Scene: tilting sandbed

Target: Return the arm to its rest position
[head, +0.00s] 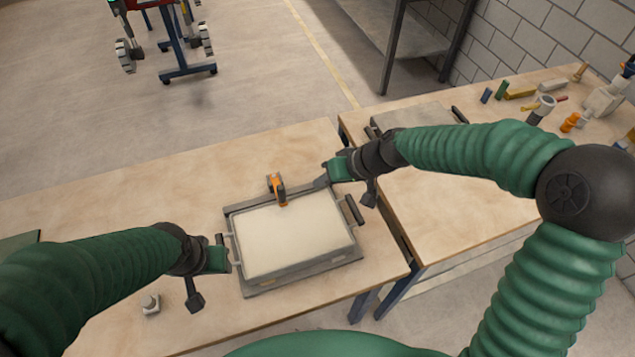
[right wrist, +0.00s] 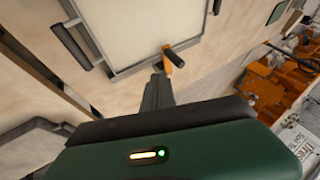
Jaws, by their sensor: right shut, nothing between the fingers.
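The sandbed (head: 262,293), a grey-framed tray filled with smooth pale sand, lies on the wooden table. It has dark handles at its left and right sides. An orange and black clamp-like handle (head: 277,188) stands at its far edge; it also shows in the right wrist view (right wrist: 174,58). My right gripper (head: 323,181) is shut and empty above the tray's far right corner, apart from the orange handle. It shows in the right wrist view too (right wrist: 157,84). My left gripper (head: 225,258) is at the tray's left handle; whether its fingers close on it is unclear.
A second bench (head: 455,205) at right holds a grey plate (head: 415,117) and several small tools. A red wheeled machine (head: 165,35) stands on the floor behind. The table left of the tray is mostly clear.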

